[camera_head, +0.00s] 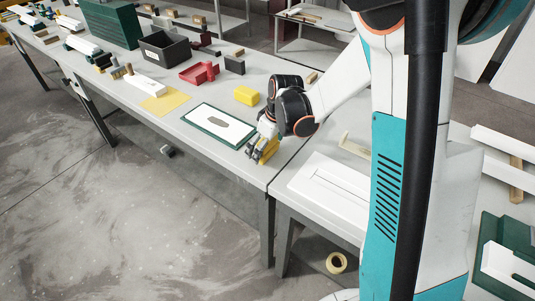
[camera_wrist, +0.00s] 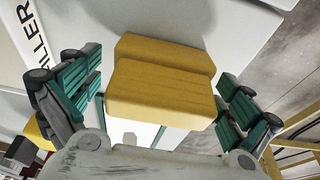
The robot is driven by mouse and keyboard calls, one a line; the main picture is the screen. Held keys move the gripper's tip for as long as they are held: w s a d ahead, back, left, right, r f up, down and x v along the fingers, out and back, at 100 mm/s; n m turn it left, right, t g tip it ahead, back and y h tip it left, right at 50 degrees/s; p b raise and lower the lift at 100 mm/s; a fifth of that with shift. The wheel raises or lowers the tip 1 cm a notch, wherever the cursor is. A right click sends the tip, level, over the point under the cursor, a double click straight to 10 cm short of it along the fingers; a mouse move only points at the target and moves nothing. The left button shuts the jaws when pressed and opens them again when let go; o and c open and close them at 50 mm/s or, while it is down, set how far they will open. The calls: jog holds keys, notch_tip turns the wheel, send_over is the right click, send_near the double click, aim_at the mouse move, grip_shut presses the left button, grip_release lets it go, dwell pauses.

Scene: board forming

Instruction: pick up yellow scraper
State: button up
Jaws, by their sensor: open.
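The yellow scraper (camera_head: 268,152) lies at the right end of the long grey table, beside the green-edged board. In the wrist view the scraper (camera_wrist: 160,92) is a thick, ridged yellow piece that fills the space between the fingers. My gripper (camera_head: 259,146) is at the scraper in the head view, partly covering it. In the wrist view my gripper (camera_wrist: 158,82) is open, with one green-padded finger on each side of the scraper. Gaps show between the pads and the scraper. The scraper's far parts are hidden.
A green-edged white board (camera_head: 193,122) with a grey oval patch lies left of my gripper. A yellow block (camera_head: 246,96) sits behind it. A red tray (camera_head: 199,73) and a black bin (camera_head: 163,46) stand farther back.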

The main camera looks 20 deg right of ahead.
jog(key=c, duration=1.2)
jog(key=shift+r, duration=0.2)
notch_tip(320, 180, up, 20)
jog(key=p, duration=0.6)
jog(key=shift+f, duration=0.15)
jog(key=shift+o, duration=0.8)
